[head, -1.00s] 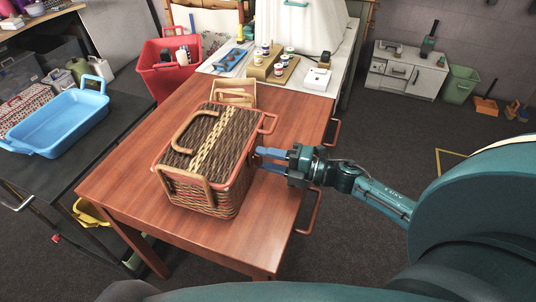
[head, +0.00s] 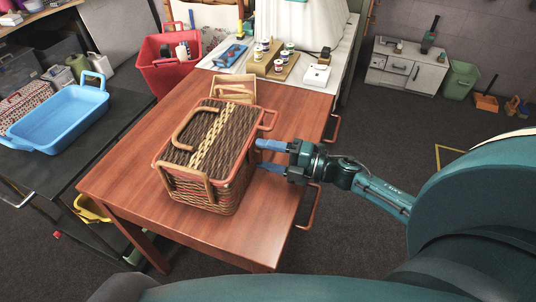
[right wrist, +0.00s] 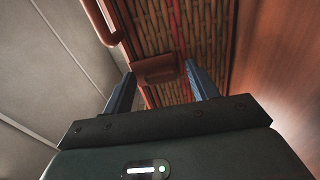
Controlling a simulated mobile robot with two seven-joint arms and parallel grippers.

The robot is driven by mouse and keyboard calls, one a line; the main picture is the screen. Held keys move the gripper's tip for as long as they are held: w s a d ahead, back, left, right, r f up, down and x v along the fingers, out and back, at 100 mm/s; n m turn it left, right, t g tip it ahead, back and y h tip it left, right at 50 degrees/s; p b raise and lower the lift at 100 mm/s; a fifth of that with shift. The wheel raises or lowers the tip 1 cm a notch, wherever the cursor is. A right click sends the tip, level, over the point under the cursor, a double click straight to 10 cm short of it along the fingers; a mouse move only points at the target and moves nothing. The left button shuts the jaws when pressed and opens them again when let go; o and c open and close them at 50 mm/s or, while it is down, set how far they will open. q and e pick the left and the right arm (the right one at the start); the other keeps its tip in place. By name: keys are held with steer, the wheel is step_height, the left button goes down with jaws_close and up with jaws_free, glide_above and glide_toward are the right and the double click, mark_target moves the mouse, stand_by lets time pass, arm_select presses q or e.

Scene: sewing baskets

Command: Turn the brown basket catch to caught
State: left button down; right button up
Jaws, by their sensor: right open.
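The brown wicker basket (head: 212,150) stands on the wooden table, with its lid down and a curved handle on top. My right gripper (head: 260,155) is at the basket's right side, open, with its blue fingers pointing at the wall. In the right wrist view the reddish-brown catch (right wrist: 155,71) sits on the wicker wall at the rim, between the two fingertips (right wrist: 160,78). I cannot tell whether the fingers touch it. The catch is hidden or too small to make out in the head view. My left gripper is not in view.
The wooden table (head: 125,170) has free room left of and in front of the basket. A small wooden box (head: 233,91) stands behind it. Paint jars on a stand (head: 270,65) are at the back. A blue tray (head: 60,118) lies on the dark table at left.

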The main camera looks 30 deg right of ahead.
steer(key=b+v, duration=0.1)
steer(key=v, duration=1.2)
